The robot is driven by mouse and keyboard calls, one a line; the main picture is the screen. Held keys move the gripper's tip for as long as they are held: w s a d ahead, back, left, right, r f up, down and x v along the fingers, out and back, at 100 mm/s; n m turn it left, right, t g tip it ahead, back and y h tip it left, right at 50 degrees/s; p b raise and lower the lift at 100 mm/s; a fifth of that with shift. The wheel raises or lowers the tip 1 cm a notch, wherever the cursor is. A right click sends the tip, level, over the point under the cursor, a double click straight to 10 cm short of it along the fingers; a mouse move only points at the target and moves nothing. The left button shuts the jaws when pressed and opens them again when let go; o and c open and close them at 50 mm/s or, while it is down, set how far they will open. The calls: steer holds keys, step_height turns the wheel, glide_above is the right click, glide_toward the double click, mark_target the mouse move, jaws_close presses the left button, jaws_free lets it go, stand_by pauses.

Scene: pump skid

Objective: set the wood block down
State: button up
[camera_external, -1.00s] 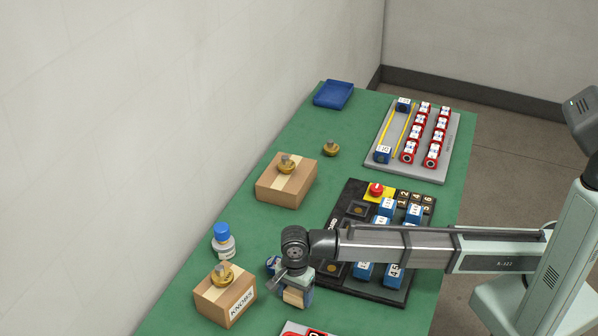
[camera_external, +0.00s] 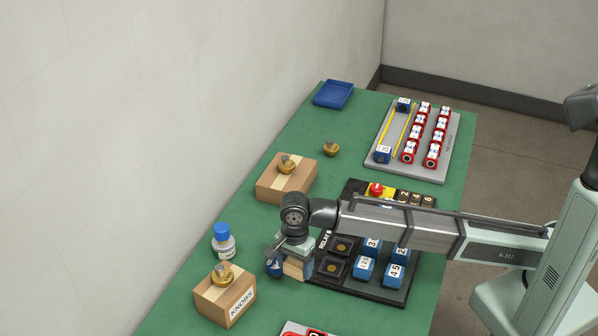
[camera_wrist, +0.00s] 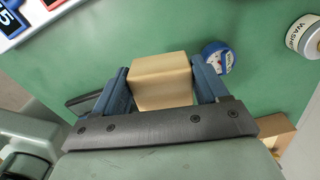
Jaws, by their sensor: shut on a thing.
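The wood block (camera_wrist: 162,80) is a plain light-brown block between the two blue fingers of my gripper (camera_wrist: 162,88) in the wrist view. In the external view the block (camera_external: 294,269) shows below my gripper (camera_external: 296,262), over the green table between the black relay board and the cardboard box with the knob. My gripper is shut on it. I cannot tell whether the block touches the table.
A small blue round item (camera_wrist: 217,58) lies close beside one finger. The black relay board (camera_external: 376,291) with blue relays is at the right. A box labelled KNOBS (camera_external: 240,305) and a blue-capped bottle (camera_external: 223,241) stand at the left.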

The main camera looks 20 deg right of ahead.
steer(key=w+d+m, duration=0.3)
steer(key=w+d, duration=0.7)
steer(key=w, duration=0.5)
steer(key=w+d+m, duration=0.2)
steer(key=w+d, duration=0.8)
steer(key=w, duration=0.4)
steer(key=w+d+m, duration=0.6)
steer(key=w+d, duration=2.1)
steer(key=d, duration=0.4)
steer(key=w, duration=0.6)
steer(key=shift+s+a+f, duration=0.1)
steer(key=shift+f, duration=4.75)
steer(key=shift+f, duration=0.15)
steer(key=o, duration=1.1)
